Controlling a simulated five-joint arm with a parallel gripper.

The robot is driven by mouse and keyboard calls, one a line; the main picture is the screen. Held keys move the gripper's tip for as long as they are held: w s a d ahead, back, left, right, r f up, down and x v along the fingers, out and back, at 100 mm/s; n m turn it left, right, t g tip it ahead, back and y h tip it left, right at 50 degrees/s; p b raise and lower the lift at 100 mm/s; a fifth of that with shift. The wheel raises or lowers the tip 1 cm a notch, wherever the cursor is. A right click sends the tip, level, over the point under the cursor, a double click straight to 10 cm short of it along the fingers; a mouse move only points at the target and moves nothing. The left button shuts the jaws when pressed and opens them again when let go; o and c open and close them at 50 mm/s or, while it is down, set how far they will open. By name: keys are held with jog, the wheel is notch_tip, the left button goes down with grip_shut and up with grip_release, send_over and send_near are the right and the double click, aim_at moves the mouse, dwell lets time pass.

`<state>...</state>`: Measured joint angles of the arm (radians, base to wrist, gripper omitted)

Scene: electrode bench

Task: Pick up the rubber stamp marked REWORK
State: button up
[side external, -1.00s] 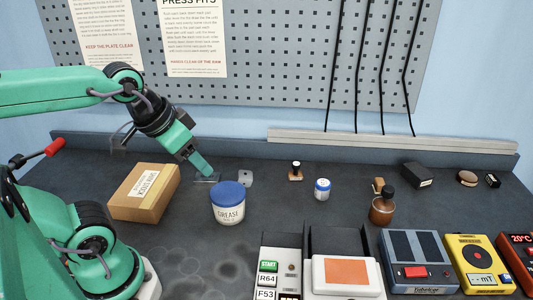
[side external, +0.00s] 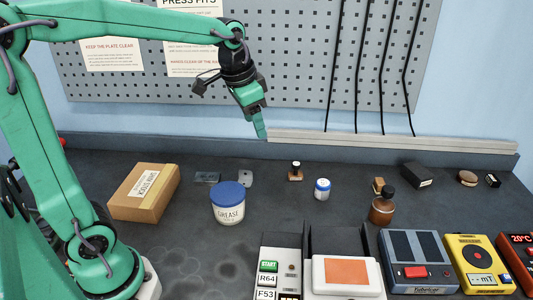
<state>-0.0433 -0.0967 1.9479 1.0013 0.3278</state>
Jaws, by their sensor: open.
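Other small stamp-like items stand farther right, including a wooden one (side external: 379,185) behind a brown bottle; I cannot tell which is marked REWORK. My gripper (side external: 262,130) is open and empty, raised well above the bench near its back edge, up and to the left of the knobbed stamp. Its fingers point down, and the gap between them is hard to see from this side.
A white grease tub (side external: 228,206) with a blue lid and a cardboard box (side external: 146,192) stand on the left. Instruments (side external: 418,262) line the front right. The middle bench is partly clear.

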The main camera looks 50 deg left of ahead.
jog(key=w+a+f+m+g, duration=0.2)
jog(key=w+f, duration=0.5)
jog(key=w, duration=0.5)
jog(key=m+g, duration=0.1)
jog(key=m, duration=0.2)
send_over(296, 163)
notch_tip(296, 163, down, 11)
jog(key=shift+d+f, duration=0.1)
jog(key=shift+d, duration=0.05)
jog(key=shift+w+f, duration=0.2)
jog(key=shift+f, duration=0.2)
jog(key=shift+f, duration=1.3)
jog(key=shift+s+f, duration=0.15)
jog(key=shift+f, duration=1.15)
jog(key=shift+s+f, duration=0.1)
jog(key=shift+f, duration=1.2)
